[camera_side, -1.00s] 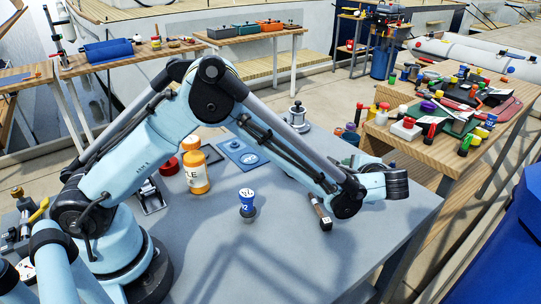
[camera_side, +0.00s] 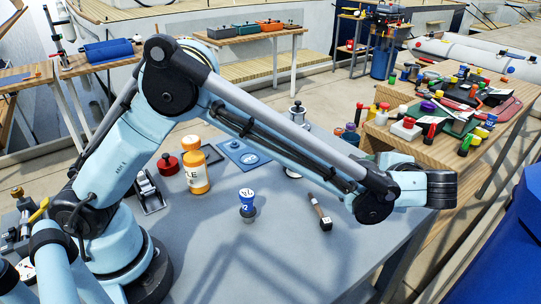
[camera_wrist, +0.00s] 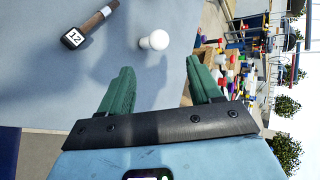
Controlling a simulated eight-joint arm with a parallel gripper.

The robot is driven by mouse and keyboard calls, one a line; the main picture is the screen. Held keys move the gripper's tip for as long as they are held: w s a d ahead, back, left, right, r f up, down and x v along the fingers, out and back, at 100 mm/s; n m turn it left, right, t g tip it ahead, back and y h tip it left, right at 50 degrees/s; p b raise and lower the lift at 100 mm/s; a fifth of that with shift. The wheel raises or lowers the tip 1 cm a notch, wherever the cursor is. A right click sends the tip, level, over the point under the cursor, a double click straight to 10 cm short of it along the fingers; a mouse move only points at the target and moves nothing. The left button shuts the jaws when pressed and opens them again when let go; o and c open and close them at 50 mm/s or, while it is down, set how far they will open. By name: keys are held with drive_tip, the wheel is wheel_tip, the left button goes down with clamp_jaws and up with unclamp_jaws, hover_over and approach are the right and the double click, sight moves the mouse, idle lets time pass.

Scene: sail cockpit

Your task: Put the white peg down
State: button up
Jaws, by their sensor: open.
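A white peg with a rounded top (camera_wrist: 155,40) stands on the grey table in the wrist view. It is just beyond the fingertips, near the gap between them, and nothing touches it. My gripper (camera_wrist: 160,65) has two green fingers spread wide with nothing between them. In the side view, my arm reaches over the right part of the table, and I cannot make out the fingers or surely identify the peg there.
A dark block with a brown handle, marked 12 (camera_wrist: 75,38), lies left of the peg; it also shows in the side view (camera_side: 320,212). A blue-topped piece (camera_side: 247,205) and an orange bottle (camera_side: 195,172) stand farther left. A cluttered wooden table (camera_side: 400,150) is at right.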

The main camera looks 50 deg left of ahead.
drive_tip(key=s+a+r+n+h, duration=0.3)
drive_tip(key=s+a+r+h, duration=0.25)
drive_tip(key=a, duration=0.45)
drive_tip(key=s+a+f+n+t+h, duration=0.1)
drive_tip(key=s+a+n+h, duration=0.3)
drive_tip(key=s, duration=0.7)
drive_tip(key=shift+a+f+n+t, duration=0.35)
drive_tip(key=shift+a+n+t, duration=0.25)
drive_tip(key=shift+a+n, duration=0.2)
